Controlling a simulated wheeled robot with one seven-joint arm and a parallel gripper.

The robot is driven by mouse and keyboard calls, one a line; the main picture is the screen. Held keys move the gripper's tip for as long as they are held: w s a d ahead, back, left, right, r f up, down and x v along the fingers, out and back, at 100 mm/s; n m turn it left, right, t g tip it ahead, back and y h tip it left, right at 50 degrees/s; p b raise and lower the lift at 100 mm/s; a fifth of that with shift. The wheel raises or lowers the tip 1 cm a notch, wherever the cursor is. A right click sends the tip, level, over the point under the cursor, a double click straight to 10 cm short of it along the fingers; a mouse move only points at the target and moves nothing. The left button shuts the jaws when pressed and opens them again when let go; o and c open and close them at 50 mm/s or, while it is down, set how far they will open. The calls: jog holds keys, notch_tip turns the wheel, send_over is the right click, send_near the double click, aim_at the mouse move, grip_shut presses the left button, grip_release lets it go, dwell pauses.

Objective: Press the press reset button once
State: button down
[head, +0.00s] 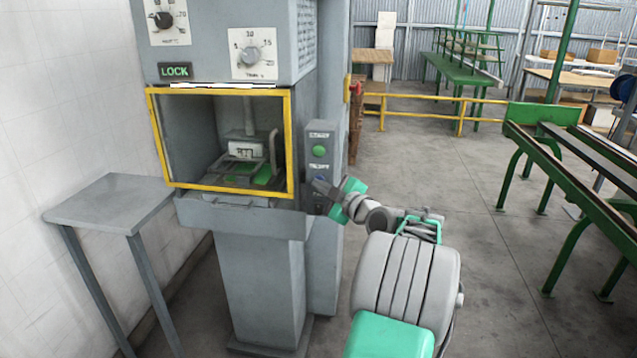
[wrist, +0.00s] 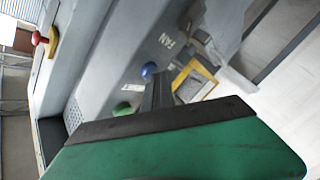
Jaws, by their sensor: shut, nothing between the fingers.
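The press (head: 255,220) is a grey machine with a button panel (head: 322,136) on its right side. A round green button (head: 320,151) sits high on the panel; it also shows in the wrist view (wrist: 122,108). A blue button (wrist: 148,70) stands out beside it in the wrist view. In the head view my gripper partly covers that part of the panel, and the small labels cannot be read. My gripper (head: 320,186) is shut and empty, its fingertips (wrist: 160,88) close to the blue button. Whether they touch it is unclear.
The yellow-framed press window (head: 219,91) is left of the panel, under a lit LOCK sign (head: 174,71). A red knob (wrist: 40,38) on the machine's side shows in the wrist view. A grey side table (head: 108,200) stands left. The floor to the right is open up to green racks (head: 570,165).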

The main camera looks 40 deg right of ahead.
jog(key=shift+s+a+b, duration=0.55)
jog(key=shift+a+b, duration=0.15)
jog(key=shift+b, duration=0.15)
jog(key=s+a+b, duration=0.1)
jog(key=a, duration=0.1)
jog(key=s+a+b, duration=0.2)
jog(key=shift+b, duration=0.3)
dwell(0.4)
